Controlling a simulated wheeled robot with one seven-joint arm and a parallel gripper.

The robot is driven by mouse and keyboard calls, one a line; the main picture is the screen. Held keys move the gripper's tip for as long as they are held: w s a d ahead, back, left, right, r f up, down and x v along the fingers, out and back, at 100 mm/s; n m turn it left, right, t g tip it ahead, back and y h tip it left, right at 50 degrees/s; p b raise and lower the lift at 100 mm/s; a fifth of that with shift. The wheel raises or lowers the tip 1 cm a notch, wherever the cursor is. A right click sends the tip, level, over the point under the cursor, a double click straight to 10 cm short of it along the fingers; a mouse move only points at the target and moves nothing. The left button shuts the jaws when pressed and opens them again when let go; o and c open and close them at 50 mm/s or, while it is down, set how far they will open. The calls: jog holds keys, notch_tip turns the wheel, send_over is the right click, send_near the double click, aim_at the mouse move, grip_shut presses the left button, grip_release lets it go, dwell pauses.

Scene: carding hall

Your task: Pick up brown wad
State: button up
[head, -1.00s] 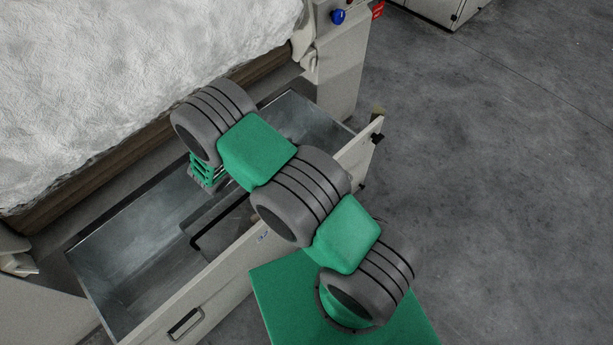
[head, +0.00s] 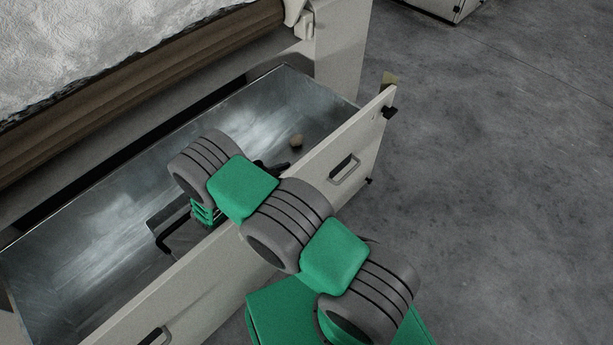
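A small brown wad (head: 296,141) lies on the metal floor of the open drawer (head: 330,99), toward its right end. It is close to the inner side of the drawer front. My arm reaches over the drawer front, and its far end is down inside the drawer, left of the wad. A dark part shows beside the arm, just left of and nearer than the wad. I cannot tell what it belongs to.
The drawer front (head: 345,136) has a recessed handle (head: 345,169) and black end fittings. A dark-edged flat shape (head: 172,232) shows in the drawer below my arm's end. White fleece (head: 75,45) lies above a brown roller (head: 150,68). Concrete floor (head: 490,190) is clear at right.

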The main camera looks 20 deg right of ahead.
jog(key=b+x, duration=0.2)
jog(key=x, duration=0.4)
jog(key=shift+a+f, duration=0.15)
jog(key=shift+a, duration=0.05)
jog(key=shift+w+d+f, duration=0.1)
jog(key=shift+w+d, duration=0.15)
jog(key=shift+d, duration=0.2)
jog(key=shift+c, duration=0.2)
grip_shut()
